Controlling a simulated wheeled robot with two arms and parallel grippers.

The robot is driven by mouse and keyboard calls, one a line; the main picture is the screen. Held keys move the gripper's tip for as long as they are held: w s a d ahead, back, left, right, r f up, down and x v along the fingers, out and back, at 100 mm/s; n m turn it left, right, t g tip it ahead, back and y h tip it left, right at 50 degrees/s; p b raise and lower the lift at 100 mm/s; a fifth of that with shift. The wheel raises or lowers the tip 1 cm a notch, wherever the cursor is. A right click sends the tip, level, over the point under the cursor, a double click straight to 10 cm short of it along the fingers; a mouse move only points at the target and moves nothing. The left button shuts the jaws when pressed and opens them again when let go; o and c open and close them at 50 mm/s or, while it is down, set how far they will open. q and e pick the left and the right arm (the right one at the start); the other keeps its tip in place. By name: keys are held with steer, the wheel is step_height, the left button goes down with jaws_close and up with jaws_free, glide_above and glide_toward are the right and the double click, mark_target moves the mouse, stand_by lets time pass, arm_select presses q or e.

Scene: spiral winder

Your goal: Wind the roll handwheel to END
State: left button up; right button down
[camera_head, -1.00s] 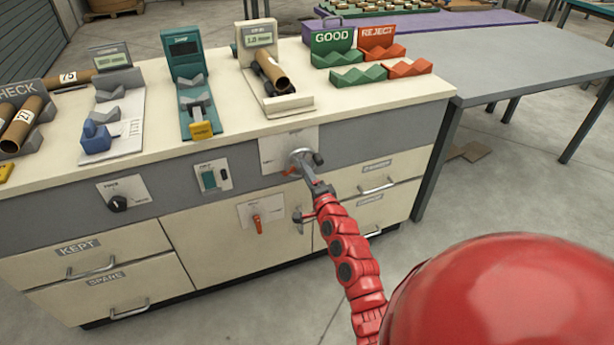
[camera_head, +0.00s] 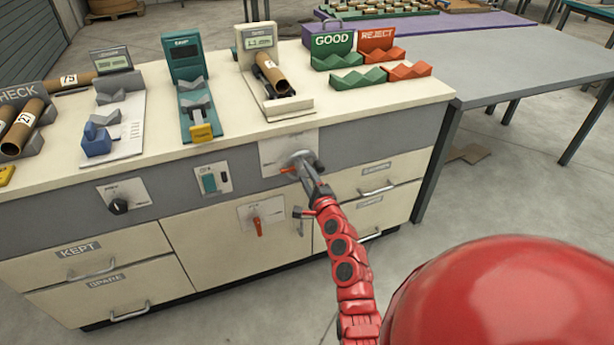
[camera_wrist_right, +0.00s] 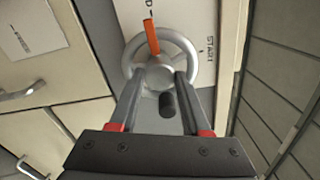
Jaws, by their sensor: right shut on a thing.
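The roll handwheel (camera_head: 299,157) is a grey metal wheel on a light plate (camera_head: 273,152) at the right of the bench front. An orange pointer shows by it in both views. In the right wrist view the handwheel (camera_wrist_right: 128,68) fills the upper middle, with a black knob (camera_wrist_right: 167,103) low between my fingers and the word START on the plate to the right. My right gripper (camera_head: 308,170), also in the wrist view (camera_wrist_right: 165,78), is shut on the handwheel near its middle; the exact contact is hard to see. My left gripper is out of view.
Above the wheel, a brown tube (camera_head: 271,75) lies in a cradle before a small display (camera_head: 258,42). Below are a red lever (camera_head: 257,226), a door handle (camera_head: 299,222) and drawer handles (camera_head: 377,191). Green GOOD (camera_head: 332,41) and red REJECT (camera_head: 377,35) racks stand at right.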

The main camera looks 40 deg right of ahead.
steer(key=shift+c, duration=1.8)
jaws_free()
steer(key=v, duration=1.7)
steer(key=shift+s+a+b, duration=0.15)
steer(key=shift+s+b, duration=0.05)
steer(key=shift+b, duration=0.15)
